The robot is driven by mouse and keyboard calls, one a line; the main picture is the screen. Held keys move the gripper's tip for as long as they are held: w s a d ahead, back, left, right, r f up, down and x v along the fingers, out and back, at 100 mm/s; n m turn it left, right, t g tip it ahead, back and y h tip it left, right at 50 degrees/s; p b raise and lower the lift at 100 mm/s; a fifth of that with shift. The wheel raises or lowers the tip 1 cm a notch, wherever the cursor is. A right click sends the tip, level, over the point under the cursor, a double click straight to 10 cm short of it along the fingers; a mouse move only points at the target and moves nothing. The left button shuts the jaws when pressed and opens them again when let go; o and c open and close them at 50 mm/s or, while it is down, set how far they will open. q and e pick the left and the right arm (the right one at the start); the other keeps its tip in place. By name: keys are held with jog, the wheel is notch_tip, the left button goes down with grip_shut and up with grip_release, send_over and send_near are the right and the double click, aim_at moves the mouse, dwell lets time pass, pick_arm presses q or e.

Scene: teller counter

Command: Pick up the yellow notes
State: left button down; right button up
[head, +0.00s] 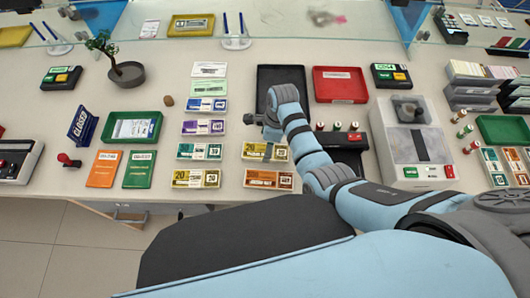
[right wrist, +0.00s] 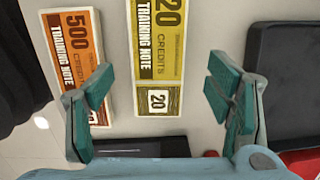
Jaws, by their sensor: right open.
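A yellow stack of notes marked 20 (head: 278,153) lies flat on the counter, just above an orange stack. In the right wrist view the yellow notes (right wrist: 159,45) lie upright in the middle, with a pale band near the lower end. My right gripper (head: 262,134) is open and empty over them. In the right wrist view its teal fingers (right wrist: 158,92) stand apart on either side of the banded end, the left one by the orange notes. Another yellow stack marked 20 (head: 196,179) lies further left. My left gripper is not in view.
The orange 500 notes (head: 268,179) lie close beside the yellow ones. A black tray (head: 293,73) and a red tray (head: 340,84) are behind. Stamps on a black holder (head: 342,139) stand to the right. Green and purple notes (head: 203,127) lie left.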

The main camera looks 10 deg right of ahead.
jog(key=f, duration=0.2)
jog(key=f+b, duration=0.1)
jog(key=shift+a+f, duration=0.25)
jog(key=shift+a, duration=0.05)
jog(key=shift+s+r, duration=0.1)
jog(key=shift+r, duration=0.05)
jog(key=shift+c, duration=0.5)
jog(key=c, duration=1.2)
